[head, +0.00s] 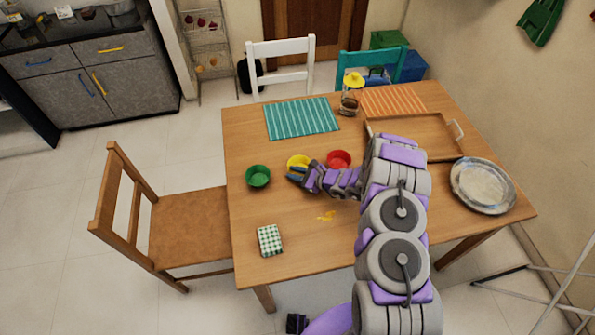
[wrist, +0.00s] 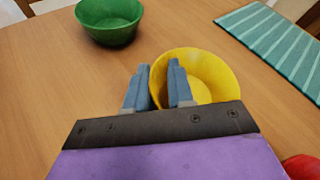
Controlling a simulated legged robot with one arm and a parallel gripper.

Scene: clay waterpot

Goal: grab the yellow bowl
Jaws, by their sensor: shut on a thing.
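The yellow bowl (head: 298,161) is on the wooden table between the green bowl and the red bowl. In the wrist view the yellow bowl (wrist: 208,72) shows its open inside. My gripper (head: 293,174) is at the bowl's near left side. In the wrist view the two grey-blue fingers of my gripper (wrist: 158,80) are close together with the bowl's left rim between them. My gripper is shut on this rim. The lower part of the bowl is hidden by the fingers and the gripper body, so I cannot tell whether it touches the table.
A green bowl (head: 258,176) stands left of the gripper and a red bowl (head: 338,159) to its right. A teal striped mat (head: 301,118) lies behind. A checkered block (head: 270,240) is near the front left edge. A wooden tray (head: 440,150) and silver plate (head: 483,187) are at right.

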